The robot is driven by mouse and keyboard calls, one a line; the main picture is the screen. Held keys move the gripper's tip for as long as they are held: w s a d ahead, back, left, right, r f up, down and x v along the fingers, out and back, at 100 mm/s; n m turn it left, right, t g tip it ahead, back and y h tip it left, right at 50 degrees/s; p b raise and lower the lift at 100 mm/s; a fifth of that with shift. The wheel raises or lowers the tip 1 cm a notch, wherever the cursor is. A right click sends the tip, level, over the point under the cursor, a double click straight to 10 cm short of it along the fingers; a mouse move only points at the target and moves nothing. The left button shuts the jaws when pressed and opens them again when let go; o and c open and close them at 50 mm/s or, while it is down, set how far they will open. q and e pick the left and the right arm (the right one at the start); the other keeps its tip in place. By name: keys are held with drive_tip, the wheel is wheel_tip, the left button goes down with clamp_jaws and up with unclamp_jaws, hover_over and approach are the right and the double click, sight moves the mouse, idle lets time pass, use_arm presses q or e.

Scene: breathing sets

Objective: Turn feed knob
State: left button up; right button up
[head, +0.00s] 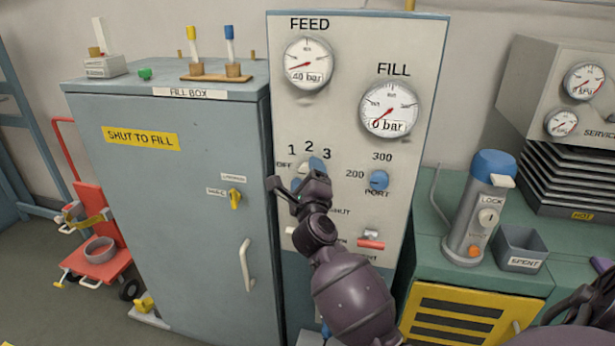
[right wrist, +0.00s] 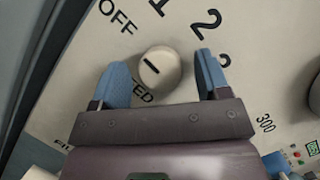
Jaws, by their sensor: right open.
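The feed knob is a small pale round knob (right wrist: 160,70) with a dark line on its face, on the panel under the FEED gauge (head: 307,63). The marks OFF, 1, 2 and 3 stand around it. In the head view my right gripper (head: 299,178) is at the knob and partly hides it. In the right wrist view its two blue fingertips are open, one on each side of the knob, with a visible gap on both sides. My left gripper is not in view.
The FILL gauge (head: 389,108) and blue port knob (head: 378,180) are to the right on the panel (head: 430,60). A red-handled lever (head: 371,239) is below. The fill box cabinet (head: 180,230) stands left, a green counter (head: 480,262) right.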

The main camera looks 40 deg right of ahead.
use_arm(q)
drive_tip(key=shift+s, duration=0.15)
use_arm(e)
drive_tip(key=shift+c, duration=1.2)
drive_tip(key=c, duration=0.7)
use_arm(q)
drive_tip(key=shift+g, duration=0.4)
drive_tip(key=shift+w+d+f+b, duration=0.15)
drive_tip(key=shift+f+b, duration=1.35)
drive_tip(key=shift+b, duration=0.4)
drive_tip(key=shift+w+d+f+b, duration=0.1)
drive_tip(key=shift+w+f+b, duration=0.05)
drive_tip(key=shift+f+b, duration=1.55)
use_arm(e)
drive_tip(key=shift+w+f+m+g+h, duration=0.1)
drive_tip(key=shift+m+g+h, duration=0.2)
drive_tip(key=shift+m+h, duration=1.2)
drive_tip(key=shift+s+f+m+g+h, duration=0.1)
drive_tip(key=shift+m+g+h, duration=0.25)
drive_tip(key=shift+m, duration=2.15)
drive_tip(key=shift+w+f+m+g+h, duration=0.1)
drive_tip(key=shift+m+g+h, duration=0.15)
drive_tip(key=shift+m+h, duration=1.25)
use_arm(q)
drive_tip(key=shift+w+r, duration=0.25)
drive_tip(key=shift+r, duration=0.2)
use_arm(e)
drive_tip(key=shift+r+m+y, duration=0.15)
drive_tip(key=shift+m+y, duration=0.4)
drive_tip(key=shift+m, duration=0.05)
